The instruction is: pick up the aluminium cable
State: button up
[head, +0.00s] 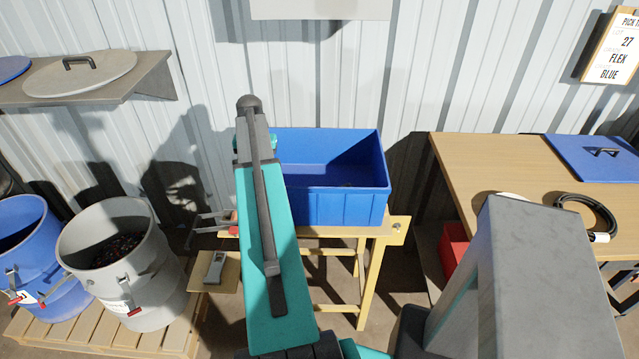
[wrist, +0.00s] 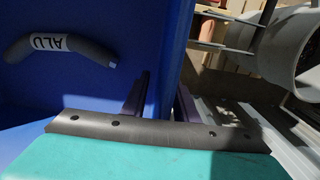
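The aluminium cable (wrist: 62,46) is a short, bent, dark grey piece with a white label reading ALU. In the wrist view it lies at the upper left, inside the blue bin (wrist: 105,20). The bin (head: 345,208) stands on a yellow stand in the head view; I cannot clearly make out the cable there. My gripper (wrist: 162,90) is open and empty, its two dark fingers apart near the bin's side wall, to the right of the cable and not touching it. In the head view my arm mostly hides my gripper.
A blue drum (head: 35,258) and a grey drum (head: 128,270) with scrap stand on a pallet at left. A wooden table (head: 485,165) at right holds a black cable coil (head: 592,212) and a blue lid (head: 595,160). A red box (head: 453,248) sits below it.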

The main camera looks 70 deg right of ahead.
grip_shut()
dwell(1.3)
jog(key=shift+s+d, duration=0.1)
jog(key=shift+d, duration=0.05)
